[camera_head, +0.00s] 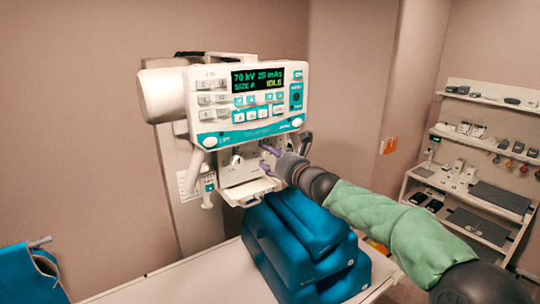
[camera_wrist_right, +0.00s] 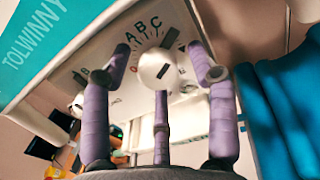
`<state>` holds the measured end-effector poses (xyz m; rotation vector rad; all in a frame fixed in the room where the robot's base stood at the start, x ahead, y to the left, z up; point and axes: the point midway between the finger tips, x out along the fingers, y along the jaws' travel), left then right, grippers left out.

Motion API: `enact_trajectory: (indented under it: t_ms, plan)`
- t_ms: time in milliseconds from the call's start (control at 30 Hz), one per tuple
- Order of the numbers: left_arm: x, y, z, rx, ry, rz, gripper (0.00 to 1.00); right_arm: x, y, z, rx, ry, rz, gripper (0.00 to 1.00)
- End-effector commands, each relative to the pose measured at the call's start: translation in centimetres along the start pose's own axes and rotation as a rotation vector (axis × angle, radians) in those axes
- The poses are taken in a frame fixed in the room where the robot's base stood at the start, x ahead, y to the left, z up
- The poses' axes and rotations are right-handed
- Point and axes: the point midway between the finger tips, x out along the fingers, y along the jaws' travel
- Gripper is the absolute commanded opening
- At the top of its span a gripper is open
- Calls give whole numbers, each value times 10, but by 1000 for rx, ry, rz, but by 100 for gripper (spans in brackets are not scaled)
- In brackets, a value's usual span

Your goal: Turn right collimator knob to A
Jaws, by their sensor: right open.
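My right gripper (camera_head: 265,158) has purple fingers and is at the collimator panel under the console. In the wrist view its three fingers (camera_wrist_right: 166,74) are spread around the knob, with no clear contact. In the head view the gripper hides this knob. The console display (camera_head: 257,79) reads SIZE A and IDLE. My left gripper is out of view.
Another pale knob (camera_head: 237,159) sits left on the panel. A light tray (camera_head: 252,190) juts out below it. Blue cushions (camera_head: 300,240) are stacked on the table (camera_head: 200,281) underneath. A shelf unit (camera_head: 470,178) with small items stands at the right wall.

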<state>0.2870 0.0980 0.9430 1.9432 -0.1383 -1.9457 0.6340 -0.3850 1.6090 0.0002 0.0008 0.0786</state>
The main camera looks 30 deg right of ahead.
Motion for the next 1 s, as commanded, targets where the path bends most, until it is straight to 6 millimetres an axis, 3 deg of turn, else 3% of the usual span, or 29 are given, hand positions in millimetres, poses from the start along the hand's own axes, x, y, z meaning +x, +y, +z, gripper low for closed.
enact_trajectory:
  t_ms: [267, 500, 1000]
  plan:
    - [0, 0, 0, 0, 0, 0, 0, 1, 0, 0, 0, -1, 0, 59]
    - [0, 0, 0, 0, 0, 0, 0, 1, 0, 0, 0, 0, 0, 3]
    - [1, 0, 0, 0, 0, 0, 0, 2, 0, -3, -5, 5, 0, 3]
